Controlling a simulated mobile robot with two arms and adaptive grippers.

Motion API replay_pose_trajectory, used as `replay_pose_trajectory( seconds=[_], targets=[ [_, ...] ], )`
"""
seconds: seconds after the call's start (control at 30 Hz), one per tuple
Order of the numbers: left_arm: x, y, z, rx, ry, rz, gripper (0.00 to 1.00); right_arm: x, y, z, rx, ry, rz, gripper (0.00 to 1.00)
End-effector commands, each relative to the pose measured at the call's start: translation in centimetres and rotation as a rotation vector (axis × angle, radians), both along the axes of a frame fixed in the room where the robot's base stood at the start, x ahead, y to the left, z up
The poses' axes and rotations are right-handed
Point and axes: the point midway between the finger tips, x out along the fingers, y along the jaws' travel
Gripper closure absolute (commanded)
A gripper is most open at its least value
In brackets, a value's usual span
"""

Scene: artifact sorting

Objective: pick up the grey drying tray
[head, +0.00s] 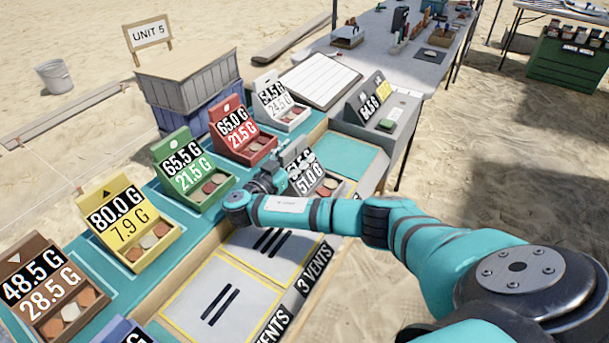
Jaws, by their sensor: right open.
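A grey tray (329,187) stands on the right part of the teal table, with a black-and-white label reading about 51.0 G on its sloped back and several small discs in its front. My right gripper (283,168) is open at the left edge of this tray and covers part of its label. I cannot tell whether the fingers touch it or reach around its back. My right arm comes in from the lower right, low over the table. My left gripper is not in view.
Brown (55,300), yellow (130,222), green (192,172), red (243,132) and white (281,103) trays line the back of the table. A grey unit (385,112) stands at the far right. Vent-marked panels (222,295) lie in front. A teal patch (350,152) beyond the grey tray is bare.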

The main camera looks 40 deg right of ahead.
Motion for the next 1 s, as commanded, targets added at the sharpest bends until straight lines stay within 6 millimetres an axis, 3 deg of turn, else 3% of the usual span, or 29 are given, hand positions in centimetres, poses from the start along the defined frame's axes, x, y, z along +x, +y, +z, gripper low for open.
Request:
replay_pose_trajectory(
  seconds=[0.2, 0.63, 1.0],
  targets=[
    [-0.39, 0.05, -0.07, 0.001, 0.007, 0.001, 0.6, 0.02, 0.02, -0.05, 0.0, 0.0, 0.001, 0.44],
    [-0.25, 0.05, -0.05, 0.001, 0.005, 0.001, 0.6, 0.0, 0.04, -0.06, 0.0, 0.0, 0.001, 1.0],
    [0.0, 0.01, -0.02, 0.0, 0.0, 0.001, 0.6, 0.02, 0.05, 0.03, -0.001, -0.001, 0.001, 1.0]
  ],
)
